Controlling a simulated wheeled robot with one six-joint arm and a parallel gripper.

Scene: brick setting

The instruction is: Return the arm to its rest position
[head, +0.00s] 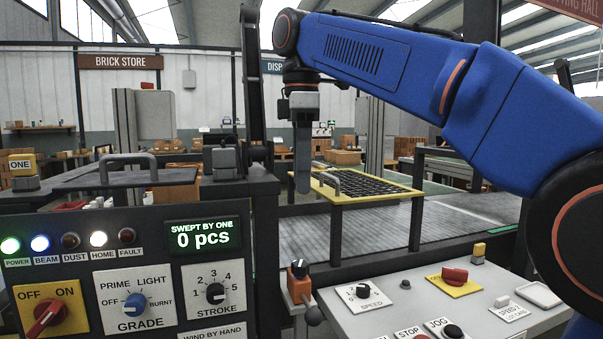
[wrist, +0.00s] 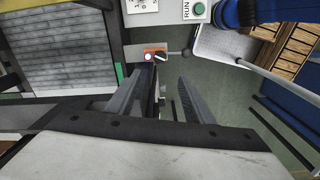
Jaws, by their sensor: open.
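My blue arm (head: 400,62) reaches in from the right of the head view, with its forearm raised and extended to the left. My gripper (head: 302,188) hangs from its end, pointing down, in front of the yellow-framed grate. In the head view its fingers overlap, seen edge-on. In the wrist view the two fingers of my gripper (wrist: 166,75) stand apart with nothing between them. Green floor and part of a post show in the gap.
A control panel (head: 130,215) with knobs stands at left, reading 0 pcs. A grey console (head: 400,310) with switches is at front right. Behind them run a conveyor (head: 340,235) and the yellow-framed grate (head: 345,197). A small orange-and-black switch box (wrist: 155,56) lies just beyond the fingers in the wrist view.

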